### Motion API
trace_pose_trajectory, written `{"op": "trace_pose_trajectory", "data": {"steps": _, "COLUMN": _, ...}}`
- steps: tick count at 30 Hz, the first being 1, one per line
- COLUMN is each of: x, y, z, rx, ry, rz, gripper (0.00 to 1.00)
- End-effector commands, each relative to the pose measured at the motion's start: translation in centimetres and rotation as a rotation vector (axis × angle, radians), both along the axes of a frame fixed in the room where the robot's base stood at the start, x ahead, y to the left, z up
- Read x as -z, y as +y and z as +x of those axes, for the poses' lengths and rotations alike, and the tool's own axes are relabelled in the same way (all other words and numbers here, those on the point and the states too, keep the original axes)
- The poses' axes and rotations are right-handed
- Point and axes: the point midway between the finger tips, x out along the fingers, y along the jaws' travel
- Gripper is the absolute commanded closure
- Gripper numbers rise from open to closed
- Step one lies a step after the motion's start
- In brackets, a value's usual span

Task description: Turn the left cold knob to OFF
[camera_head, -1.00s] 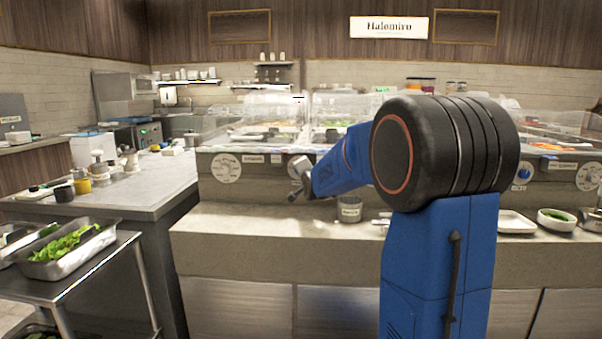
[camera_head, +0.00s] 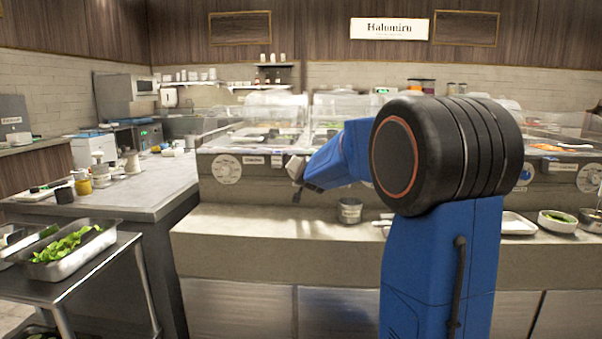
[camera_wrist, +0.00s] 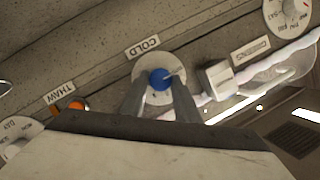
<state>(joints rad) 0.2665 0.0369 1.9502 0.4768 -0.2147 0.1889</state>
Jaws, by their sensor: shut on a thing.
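In the wrist view a round blue knob (camera_wrist: 158,80) sits on a pale dial plate (camera_wrist: 178,68) beside a label reading COLD (camera_wrist: 143,47), which appears upside down. The knob's pale pointer mark points to the right and slightly up in that view. My gripper (camera_wrist: 159,88) is shut on the blue knob, with one finger on each side of it. The dial's OFF mark cannot be made out. In the head view my gripper (camera_head: 297,184) is at the counter's front panel, left of my blue arm, and the knob is hidden there.
In the wrist view a white box with a cable (camera_wrist: 217,80) is close to the right finger. An orange button (camera_wrist: 77,104) is left, by a THAW label (camera_wrist: 62,92). In the head view a metal can (camera_head: 350,210) stands on the ledge below my gripper.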

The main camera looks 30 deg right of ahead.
Motion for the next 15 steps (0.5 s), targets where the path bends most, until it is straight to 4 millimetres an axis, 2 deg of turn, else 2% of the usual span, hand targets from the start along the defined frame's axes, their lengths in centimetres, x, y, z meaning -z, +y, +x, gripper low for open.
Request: {"op": "trace_pose_trajectory", "data": {"steps": 15, "x": 0.13, "y": 0.03, "z": 0.01, "rx": -0.001, "ry": 0.028, "rz": -0.036, "gripper": 0.94}}
